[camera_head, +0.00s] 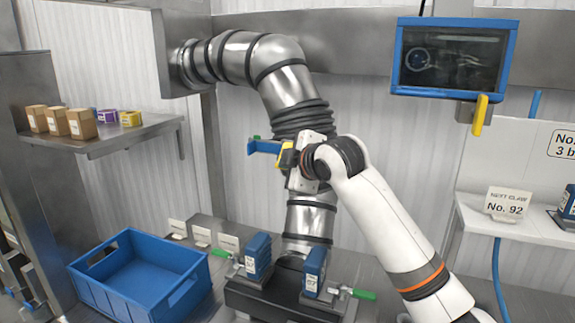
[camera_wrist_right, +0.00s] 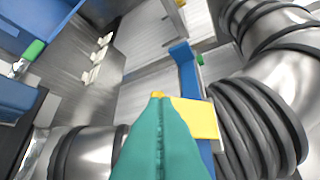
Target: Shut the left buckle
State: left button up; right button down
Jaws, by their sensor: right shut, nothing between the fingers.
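A blue bracket (camera_head: 265,147) with a yellow flap (camera_head: 285,157) sits on the side of the silver arm's black ribbed joint; a small green piece (camera_head: 257,137) shows above it. This looks like the left buckle, but I cannot be sure. In the right wrist view the yellow flap (camera_wrist_right: 196,118) stands out beside the blue bar (camera_wrist_right: 187,75). My right gripper (camera_wrist_right: 158,98) is shut and empty, its teal fingers at the flap's left edge. Whether they touch is unclear. In the head view its white body hides part of the bracket. My left gripper is not in view.
Below, blue blocks (camera_head: 258,254) stand by clamps with green handles (camera_head: 363,294). A blue crate (camera_head: 135,270) is at the lower left. A shelf (camera_head: 110,138) holds small boxes. A screen (camera_head: 453,58) hangs at upper right. The silver arm (camera_head: 285,80) crowds the space.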

jog(key=shift+w+d+f+n+t+b, duration=0.15)
jog(key=shift+w+f+n+t+b, duration=0.2)
jog(key=shift+f+n+t+b, duration=0.35)
jog(key=shift+w+d+f+n+t+b, duration=0.1)
jog(key=shift+w+f+n+t+b, duration=0.3)
jog(key=shift+f+t+b, duration=0.45)
jog(key=shift+s+r, duration=0.1)
